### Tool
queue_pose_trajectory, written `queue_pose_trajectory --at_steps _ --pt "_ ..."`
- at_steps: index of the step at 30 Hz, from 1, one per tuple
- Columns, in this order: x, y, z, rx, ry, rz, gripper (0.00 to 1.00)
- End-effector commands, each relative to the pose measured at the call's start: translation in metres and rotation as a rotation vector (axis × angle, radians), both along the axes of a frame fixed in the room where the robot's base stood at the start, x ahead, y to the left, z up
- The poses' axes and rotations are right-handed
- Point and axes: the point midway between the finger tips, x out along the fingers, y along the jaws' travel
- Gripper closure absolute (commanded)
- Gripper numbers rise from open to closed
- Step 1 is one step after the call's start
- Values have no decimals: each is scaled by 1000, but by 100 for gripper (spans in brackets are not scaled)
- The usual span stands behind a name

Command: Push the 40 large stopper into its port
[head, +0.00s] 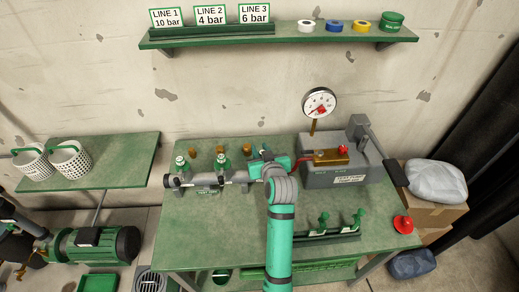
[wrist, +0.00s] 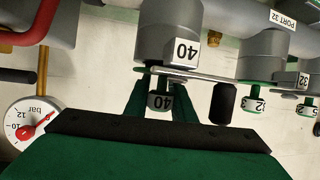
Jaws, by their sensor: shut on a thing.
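In the head view my gripper (head: 264,164) is at the right end of the grey pipe manifold (head: 205,181); my arm hides the stopper and port 40 there.
In the wrist view, port 32 (wrist: 264,62), its stopper (wrist: 254,102) and a black handle (wrist: 223,103) are close at the right. The grey pump box (head: 335,175) with a gauge (head: 320,103) stands right. Two green-handled pieces (head: 324,222) (head: 358,218) stand on the front rack.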

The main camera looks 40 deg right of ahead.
Motion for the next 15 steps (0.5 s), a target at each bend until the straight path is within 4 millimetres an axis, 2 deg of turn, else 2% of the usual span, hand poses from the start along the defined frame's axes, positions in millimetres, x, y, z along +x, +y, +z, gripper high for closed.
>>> queue_pose_trajectory --at_steps 12,13,14,15 --pt "0 0 -7 0 -1 0 100" --pt "0 0 -7 0 -1 0 75" --pt "0 0 -7 0 -1 0 69" --pt "0 0 -7 0 -1 1 69"
